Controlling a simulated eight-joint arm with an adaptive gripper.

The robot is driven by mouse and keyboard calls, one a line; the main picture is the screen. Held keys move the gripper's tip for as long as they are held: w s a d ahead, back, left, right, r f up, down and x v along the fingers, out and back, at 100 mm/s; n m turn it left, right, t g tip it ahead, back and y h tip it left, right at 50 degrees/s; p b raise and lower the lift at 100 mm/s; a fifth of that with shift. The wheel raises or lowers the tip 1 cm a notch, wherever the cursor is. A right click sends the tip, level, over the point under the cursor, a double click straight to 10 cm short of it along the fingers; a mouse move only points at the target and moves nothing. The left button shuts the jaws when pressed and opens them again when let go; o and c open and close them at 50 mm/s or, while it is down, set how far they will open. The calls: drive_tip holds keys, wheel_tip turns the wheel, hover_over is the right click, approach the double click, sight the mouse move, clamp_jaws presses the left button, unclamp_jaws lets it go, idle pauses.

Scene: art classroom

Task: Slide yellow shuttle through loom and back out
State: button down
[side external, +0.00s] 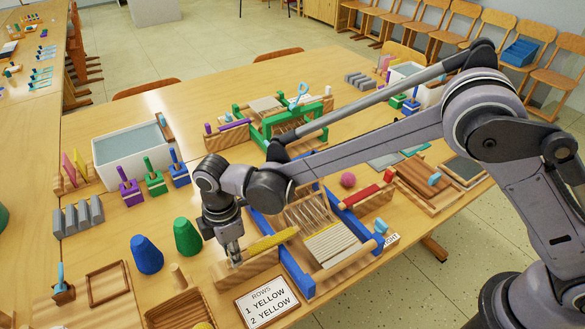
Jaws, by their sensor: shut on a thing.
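The yellow shuttle (272,241) is a long, pointed piece at the left side of the near loom. My gripper (236,258) points down at the shuttle's left end and is shut on it; the fingertips are small and partly hidden. A wooden rest (246,272) stands just below and beside the shuttle; I cannot tell whether they touch. The loom (309,280) has blue side rails, light warp threads and a wooden comb-like part. The shuttle's right tip is close to the loom's left blue rail and appears outside the threads.
A card (267,302) reads "ROWS 1 YELLOW 2 YELLOW". Blue (146,254) and green (187,237) cones stand left of my gripper. A red shuttle (368,194) on a wooden rest lies right of the loom. A green-framed loom (270,135) stands behind. A white bin (100,165) is at left.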

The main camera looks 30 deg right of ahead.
sight(276, 239)
drive_tip(key=d, duration=1)
drive_tip(key=shift+d, duration=0.25)
drive_tip(key=c, duration=1.3)
unclamp_jaws()
drive_tip(key=shift+d, duration=0.1)
drive_tip(key=shift+o, duration=0.5)
drive_tip(key=shift+r, duration=0.25)
wheel_tip(276, 239, up, 12)
drive_tip(key=shift+f, duration=0.25)
